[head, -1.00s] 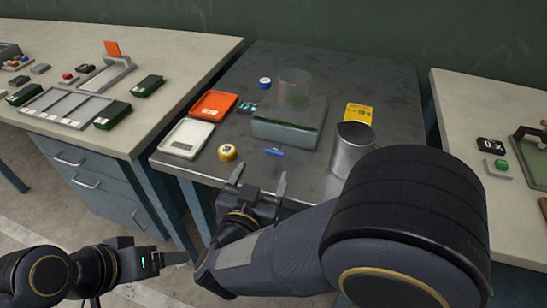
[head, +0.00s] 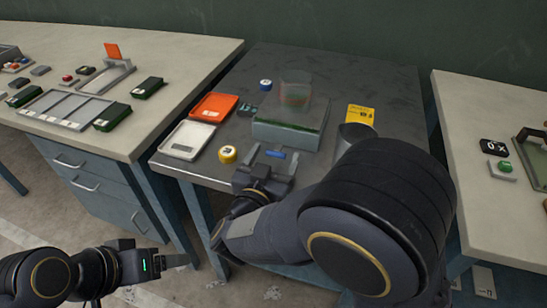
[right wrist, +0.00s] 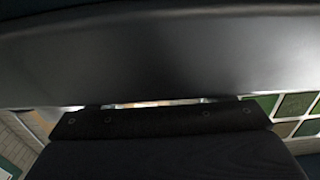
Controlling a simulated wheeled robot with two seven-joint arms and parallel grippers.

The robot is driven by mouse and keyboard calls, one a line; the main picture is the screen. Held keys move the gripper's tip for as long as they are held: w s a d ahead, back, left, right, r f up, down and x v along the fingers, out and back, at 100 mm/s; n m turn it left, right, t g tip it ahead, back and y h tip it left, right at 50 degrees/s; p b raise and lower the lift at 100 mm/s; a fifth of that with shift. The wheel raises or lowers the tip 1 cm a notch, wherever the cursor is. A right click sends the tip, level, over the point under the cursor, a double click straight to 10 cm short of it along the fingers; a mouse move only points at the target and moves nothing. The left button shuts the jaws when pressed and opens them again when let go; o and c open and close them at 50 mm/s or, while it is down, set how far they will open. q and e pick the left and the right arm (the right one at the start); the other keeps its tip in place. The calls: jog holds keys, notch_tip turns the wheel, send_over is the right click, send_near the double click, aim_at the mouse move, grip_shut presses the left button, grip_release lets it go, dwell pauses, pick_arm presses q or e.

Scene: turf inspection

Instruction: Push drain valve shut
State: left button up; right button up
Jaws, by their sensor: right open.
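A small blue piece (head: 275,154), which looks like the drain valve's handle, lies on the dark metal table (head: 385,75) just in front of a grey box with a green turf layer (head: 290,130). A clear cylinder (head: 296,88) stands on the box. My right gripper (head: 272,158) is open, with one finger on each side of the blue piece. Whether they touch it I cannot tell. My left gripper (head: 175,261) hangs low at the left, away from the table; its jaw state is unclear. The right wrist view shows mostly a blank grey surface, with no valve visible.
A metal cup (head: 356,131) is largely hidden behind my right arm, beside a yellow card (head: 360,115). A yellow-rimmed round weight (head: 228,154), a white scale (head: 187,139) and an orange tray (head: 213,107) stand left. The table's back right is clear.

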aim_at(277, 152)
jog(key=c, duration=1.4)
jog(key=shift+o, duration=0.2)
jog(key=x, duration=0.3)
jog(key=shift+w+d, duration=0.15)
jog(key=shift+w, duration=0.2)
jog(key=shift+r, duration=0.1)
jog(key=o, duration=1.4)
jog(key=shift+w, duration=0.1)
jog(key=shift+c, duration=0.2)
